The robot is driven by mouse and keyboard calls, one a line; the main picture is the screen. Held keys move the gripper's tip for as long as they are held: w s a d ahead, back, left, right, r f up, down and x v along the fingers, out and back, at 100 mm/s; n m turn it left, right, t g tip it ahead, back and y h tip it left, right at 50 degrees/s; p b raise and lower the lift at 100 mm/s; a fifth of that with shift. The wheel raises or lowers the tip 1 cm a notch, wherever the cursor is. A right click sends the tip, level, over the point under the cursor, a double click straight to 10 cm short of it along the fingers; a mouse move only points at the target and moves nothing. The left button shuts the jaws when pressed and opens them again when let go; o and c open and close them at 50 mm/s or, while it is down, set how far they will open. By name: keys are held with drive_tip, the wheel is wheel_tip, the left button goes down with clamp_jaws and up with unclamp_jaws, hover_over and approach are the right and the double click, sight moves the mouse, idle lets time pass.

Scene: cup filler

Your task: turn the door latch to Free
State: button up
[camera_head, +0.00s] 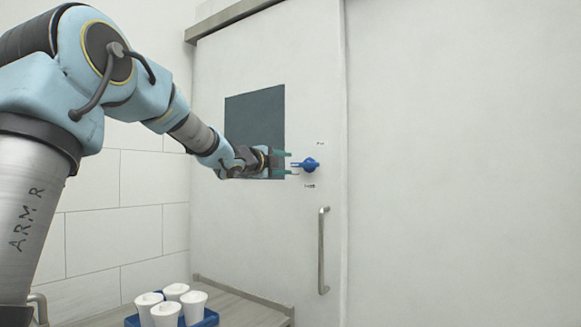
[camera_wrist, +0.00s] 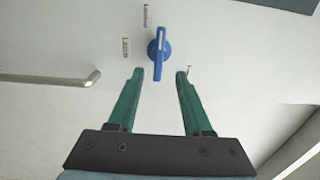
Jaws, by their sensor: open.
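The blue door latch (camera_head: 311,164) sits on the white sliding door (camera_head: 318,70), with small printed labels above and below it in the head view; the lettering is too small to read surely. In the wrist view the latch (camera_wrist: 159,52) is a round blue base with a narrow lever running up and down the picture, in line with the gap between my fingers. My gripper (camera_head: 290,161) is open just left of the latch. In the wrist view its green fingertips (camera_wrist: 160,74) lie on either side of the lever's lower end; contact cannot be told.
A vertical metal door handle (camera_head: 322,250) is below the latch. A dark window (camera_head: 255,108) is behind my wrist. Several white cups (camera_head: 166,313) stand in a blue tray (camera_head: 209,318) on a counter (camera_head: 250,312) at lower left. The wall at right is clear.

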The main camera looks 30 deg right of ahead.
sight(302, 165)
drive_tip(key=p+x, duration=0.2)
drive_tip(key=x, duration=0.5)
drive_tip(key=shift+d+p, duration=0.2)
drive_tip(key=shift+p, duration=0.15)
drive_tip(key=shift+w+d+f, duration=0.1)
drive_tip(key=shift+w+d, duration=0.25)
drive_tip(key=shift+d, duration=0.3)
clamp_jaws()
